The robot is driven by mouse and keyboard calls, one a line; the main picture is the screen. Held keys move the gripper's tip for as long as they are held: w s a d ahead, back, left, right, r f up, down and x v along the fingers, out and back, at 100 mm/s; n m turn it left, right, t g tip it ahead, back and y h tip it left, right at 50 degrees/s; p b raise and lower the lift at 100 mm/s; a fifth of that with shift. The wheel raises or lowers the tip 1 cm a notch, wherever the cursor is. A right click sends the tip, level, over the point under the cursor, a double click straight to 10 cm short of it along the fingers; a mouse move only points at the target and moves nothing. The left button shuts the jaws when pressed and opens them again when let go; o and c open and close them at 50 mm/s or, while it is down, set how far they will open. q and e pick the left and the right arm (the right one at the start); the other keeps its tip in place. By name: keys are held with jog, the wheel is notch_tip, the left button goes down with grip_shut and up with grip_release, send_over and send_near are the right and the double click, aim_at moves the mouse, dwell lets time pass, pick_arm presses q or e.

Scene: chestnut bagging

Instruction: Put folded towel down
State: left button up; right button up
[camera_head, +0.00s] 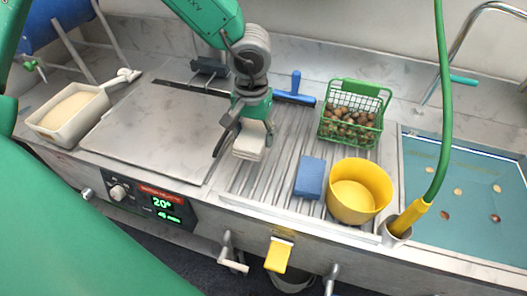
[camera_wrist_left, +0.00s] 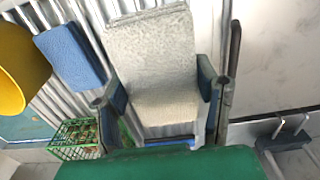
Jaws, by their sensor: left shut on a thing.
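My left gripper (camera_head: 249,131) is shut on a folded white towel (camera_head: 249,149), over the left end of the ribbed drainer. In the left wrist view the towel (camera_wrist_left: 150,50) sits between the two fingers of the left gripper (camera_wrist_left: 160,90) and extends past them. I cannot tell whether the towel touches the ribs below. My right gripper does not show in either view.
A blue sponge (camera_head: 309,177), a yellow bowl (camera_head: 358,191) and a green basket (camera_head: 355,100) of chestnuts stand to the right on the ribbed drainer (camera_head: 272,180). A flat metal plate (camera_head: 150,125) and a white tub (camera_head: 70,112) lie left. A water basin (camera_head: 465,215) is far right.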

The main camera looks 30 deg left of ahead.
aim_at(256, 135)
pick_arm(q)
jog(key=f, duration=0.1)
jog(key=d+f, duration=0.1)
jog(key=f, duration=0.2)
jog(key=shift+s+d+f, duration=0.1)
jog(key=shift+d+f, duration=0.15)
jog(key=shift+d, duration=0.1)
jog(key=shift+d+f+b, duration=0.15)
jog(key=shift+f+b, duration=0.15)
jog(key=f, duration=0.3)
jog(key=shift+a+f, duration=0.15)
jog(key=shift+a, duration=0.2)
jog(key=shift+a+f, duration=0.25)
jog(key=shift+f, duration=0.05)
jog(key=shift+a, duration=0.2)
jog(key=o, duration=1.2)
jog(key=shift+o, duration=0.2)
jog(key=shift+d+r, duration=0.1)
jog(key=shift+d, duration=0.5)
jog(key=shift+r, duration=0.2)
jog(key=r, duration=0.7)
jog(key=r+p, duration=0.1)
jog(key=r, duration=0.3)
jog(key=shift+a, duration=0.35)
jog(key=shift+d+r, duration=0.25)
jog(key=shift+r, duration=0.05)
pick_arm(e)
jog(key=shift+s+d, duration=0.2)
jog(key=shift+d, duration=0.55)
